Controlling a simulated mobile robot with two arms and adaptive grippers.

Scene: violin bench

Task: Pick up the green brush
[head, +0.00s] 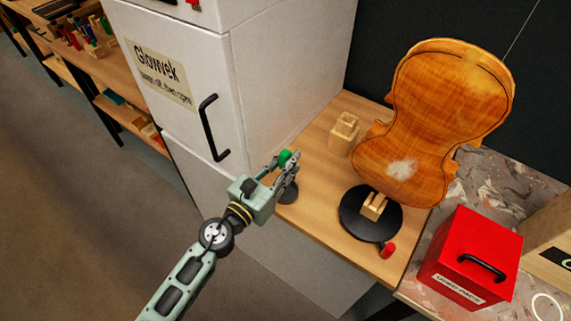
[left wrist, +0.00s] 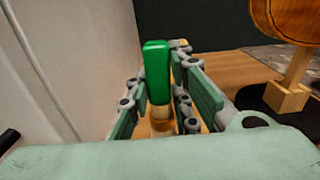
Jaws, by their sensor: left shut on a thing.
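The green brush (head: 285,156) shows as a green top between the fingers of my left gripper (head: 287,170), near the left edge of the wooden bench. In the left wrist view, the green brush (left wrist: 157,70) stands upright between the two finger pads, with a pale wooden part below the green. My left gripper (left wrist: 160,95) is shut on it. The lower end of the brush is hidden by the fingers. My right gripper is not in view.
A dark round piece (head: 288,193) is just below the gripper. A white cabinet (head: 190,80) with a black handle rises close by on the left. On the bench (head: 318,205) are a wooden block holder (head: 343,132) and a violin body (head: 430,120) on a black stand. A red box (head: 455,245) is at right.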

